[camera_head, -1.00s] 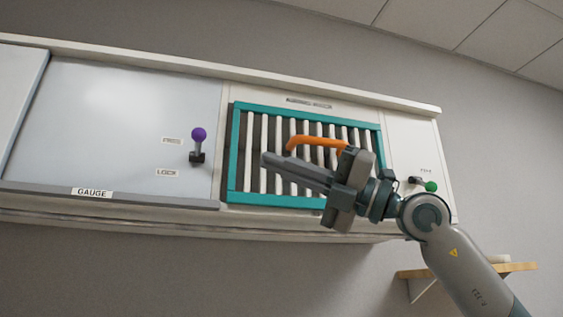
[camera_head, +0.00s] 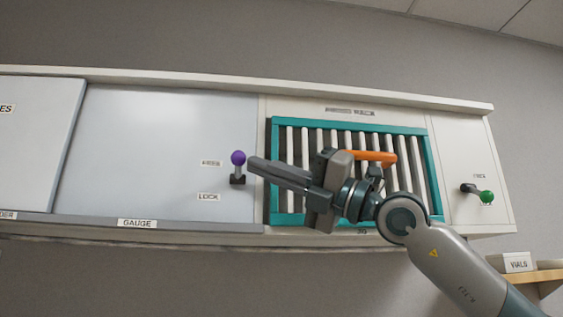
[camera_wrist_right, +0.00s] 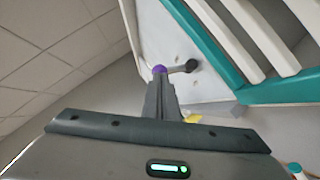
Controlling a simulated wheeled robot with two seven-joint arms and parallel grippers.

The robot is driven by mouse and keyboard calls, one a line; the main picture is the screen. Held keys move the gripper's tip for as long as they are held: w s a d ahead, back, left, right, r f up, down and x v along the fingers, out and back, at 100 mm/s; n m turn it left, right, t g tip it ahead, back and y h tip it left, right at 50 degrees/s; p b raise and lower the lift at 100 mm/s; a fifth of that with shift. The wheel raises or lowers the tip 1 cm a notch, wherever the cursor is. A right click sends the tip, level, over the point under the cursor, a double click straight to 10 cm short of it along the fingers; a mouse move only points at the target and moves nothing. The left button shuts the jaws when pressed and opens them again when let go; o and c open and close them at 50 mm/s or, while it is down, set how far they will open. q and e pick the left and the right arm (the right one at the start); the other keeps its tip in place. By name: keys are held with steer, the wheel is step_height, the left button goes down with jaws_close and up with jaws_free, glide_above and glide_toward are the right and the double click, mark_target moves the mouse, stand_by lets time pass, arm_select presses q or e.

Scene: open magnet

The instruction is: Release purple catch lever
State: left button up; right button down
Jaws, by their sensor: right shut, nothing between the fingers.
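The purple catch lever (camera_head: 238,159) has a round purple knob on a grey stem and dark base, on the grey panel marked GAUGE. The knob is up, level with the upper of two small labels; the lower label reads LOCK. My right gripper (camera_head: 252,164) is shut and empty, its fingertips just right of the knob in the head view. In the right wrist view the knob (camera_wrist_right: 159,69) shows just beyond the fingertips (camera_wrist_right: 160,82); I cannot tell whether they touch. My left gripper is not in view.
A teal-framed grille (camera_head: 275,180) with white bars and an orange handle (camera_head: 376,157) lies behind my right arm. A green-knobbed lever (camera_head: 487,196) is at the right. A wooden shelf (camera_head: 548,275) holds a VIALS box (camera_head: 516,262). The panel left of the purple lever is clear.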

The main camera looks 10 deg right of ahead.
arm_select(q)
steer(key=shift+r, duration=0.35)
arm_select(e)
steer(key=shift+w+a+r, duration=0.15)
steer(key=shift+a+r, duration=0.05)
steer(key=shift+a, duration=0.05)
